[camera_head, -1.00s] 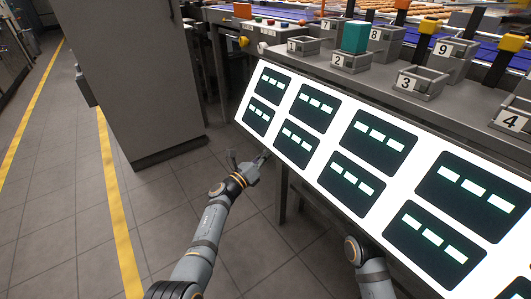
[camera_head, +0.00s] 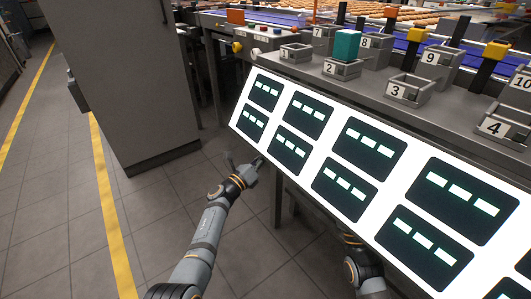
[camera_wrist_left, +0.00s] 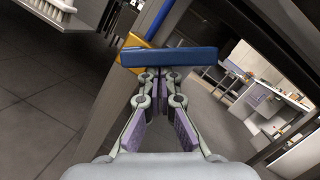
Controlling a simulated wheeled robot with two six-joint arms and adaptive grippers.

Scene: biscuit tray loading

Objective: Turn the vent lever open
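In the left wrist view a blue bar (camera_wrist_left: 168,57) lies across, just beyond the fingertips (camera_wrist_left: 160,76). A yellow piece (camera_wrist_left: 134,42) shows behind its left end. The bar looks like a lever handle, but I cannot tell for sure that it is the vent lever. I cannot tell whether the fingertips touch it. My right arm shows at the bottom of the head view; its gripper is hidden by the panel.
The sloping white panel (camera_head: 318,143) with dark displays fills the right side. Numbered grey holders stand behind it, one with a teal block (camera_head: 346,45). A yellow knob (camera_head: 237,47) is at the machine's left end. A grey cabinet (camera_head: 125,80) stands left; floor beside it is clear.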

